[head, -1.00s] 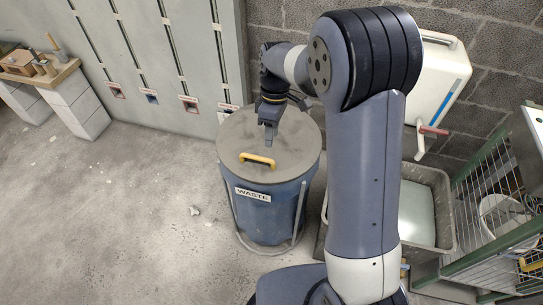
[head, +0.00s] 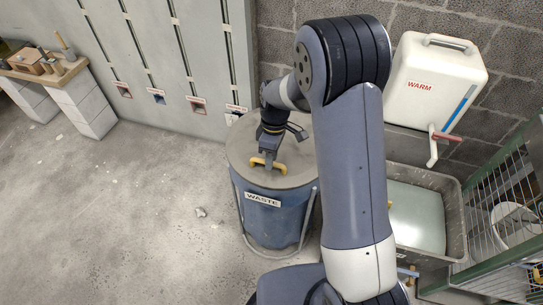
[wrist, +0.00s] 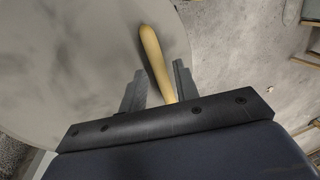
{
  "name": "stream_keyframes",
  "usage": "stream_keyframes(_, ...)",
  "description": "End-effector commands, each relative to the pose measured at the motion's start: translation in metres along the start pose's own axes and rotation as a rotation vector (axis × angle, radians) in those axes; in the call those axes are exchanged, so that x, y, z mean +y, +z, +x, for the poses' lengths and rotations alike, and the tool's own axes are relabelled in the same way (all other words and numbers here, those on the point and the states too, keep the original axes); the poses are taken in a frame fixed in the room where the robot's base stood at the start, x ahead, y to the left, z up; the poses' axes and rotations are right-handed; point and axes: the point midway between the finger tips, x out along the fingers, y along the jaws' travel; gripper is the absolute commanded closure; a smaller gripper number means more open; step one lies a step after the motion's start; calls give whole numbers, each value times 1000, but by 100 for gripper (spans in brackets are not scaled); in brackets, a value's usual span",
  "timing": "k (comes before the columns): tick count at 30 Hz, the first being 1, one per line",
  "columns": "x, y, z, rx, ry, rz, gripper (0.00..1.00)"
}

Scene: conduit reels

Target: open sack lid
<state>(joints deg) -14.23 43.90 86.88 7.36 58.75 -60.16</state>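The blue waste sack (head: 280,222) stands upright in a wire frame in the head view, with a white WASTE label (head: 262,199). Its round grey lid (head: 240,151) lies flat on top, shut. A yellow handle (head: 257,161) sits near the lid's front edge. My gripper (head: 268,163) points down at the handle and hides its middle. In the wrist view the handle (wrist: 151,50) runs between the two fingers of my gripper (wrist: 158,82), over the lid (wrist: 80,70). The fingers stand apart, with a gap visible beside the handle.
A white WARM water container (head: 425,85) with a red-handled tap hangs on the block wall at right. A grey tub (head: 452,200) stands below it, beside a green wire cage (head: 500,190). A workbench (head: 75,75) is at far left.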

Motion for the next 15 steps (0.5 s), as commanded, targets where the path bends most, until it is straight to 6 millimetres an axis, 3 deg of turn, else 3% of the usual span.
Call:
stream_keyframes(10,0,0,0,0,0,0,99)
stream_keyframes(15,0,0,0,0,0,0,100)
